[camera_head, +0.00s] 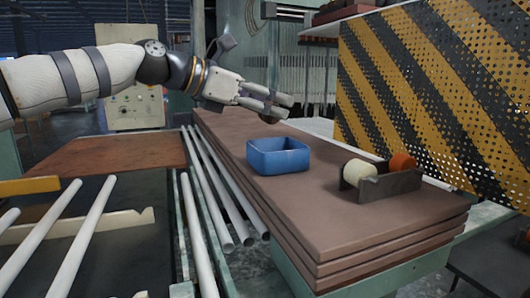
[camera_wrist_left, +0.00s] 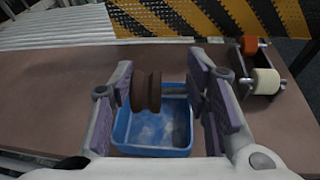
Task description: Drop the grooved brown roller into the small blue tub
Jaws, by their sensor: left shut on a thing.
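The small blue tub (camera_head: 278,162) stands on the stacked brown boards in the head view. In the left wrist view the tub (camera_wrist_left: 150,150) shows below and behind the fingers, and its pale inside looks empty. My left gripper (camera_head: 268,103) is above the tub in the head view. In the left wrist view my left gripper (camera_wrist_left: 168,95) is shut on the grooved brown roller (camera_wrist_left: 146,92), which shows against the left finger and overlaps the tub in the picture. The roller is hard to make out in the head view. My right gripper is not in view.
A dark holder (camera_head: 390,183) with a cream roll (camera_head: 359,173) and an orange roll (camera_head: 402,161) stands right of the tub on the boards (camera_head: 330,230). A yellow-black perforated panel (camera_head: 440,90) rises behind. Pale tubes (camera_head: 212,190) lie to the left.

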